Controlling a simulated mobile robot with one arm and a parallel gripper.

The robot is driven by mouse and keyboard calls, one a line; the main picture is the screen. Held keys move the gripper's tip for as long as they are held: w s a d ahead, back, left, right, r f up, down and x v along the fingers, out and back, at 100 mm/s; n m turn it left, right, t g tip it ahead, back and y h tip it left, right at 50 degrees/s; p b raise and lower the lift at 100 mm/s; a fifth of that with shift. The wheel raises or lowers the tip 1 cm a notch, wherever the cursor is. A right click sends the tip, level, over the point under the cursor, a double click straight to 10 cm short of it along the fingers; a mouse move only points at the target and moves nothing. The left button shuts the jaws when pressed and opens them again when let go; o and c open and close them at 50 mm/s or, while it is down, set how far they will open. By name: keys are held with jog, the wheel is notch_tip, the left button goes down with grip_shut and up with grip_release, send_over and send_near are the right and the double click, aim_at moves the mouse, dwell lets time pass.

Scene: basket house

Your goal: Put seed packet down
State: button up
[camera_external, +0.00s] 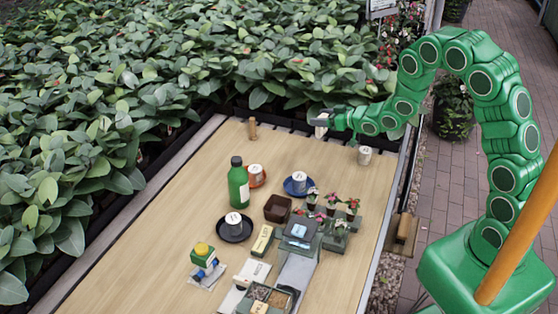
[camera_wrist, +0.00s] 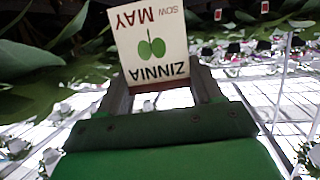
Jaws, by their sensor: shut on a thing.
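The packet shows there only as a small pale shape (camera_external: 321,131). I cannot tell its exact height over the table.
A green bottle (camera_external: 238,185), cups on saucers, a brown square pot (camera_external: 278,208), small potted flowers (camera_external: 338,228) and boxes crowd the table's middle and front. A white cup (camera_external: 365,155) stands at the back right, a wooden peg (camera_external: 252,129) at the back. The left side is clear. Leafy plants border the table.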

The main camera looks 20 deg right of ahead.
jog(key=a+n+g+y, duration=0.2)
jog(key=a, duration=1)
jog(key=w+a+f, duration=0.2)
jog(key=w+f, duration=0.1)
jog(key=w, duration=0.1)
jog(key=w+a+f, duration=0.2)
jog(key=w+f, duration=0.1)
jog(key=w, duration=0.1)
jog(key=w+a+f, duration=0.2)
jog(key=w+f, duration=0.2)
jog(key=w, duration=0.1)
jog(key=shift+f, duration=1.3)
jog(key=shift+f, duration=0.15)
jog(key=o, duration=1)
jog(key=shift+o, duration=0.2)
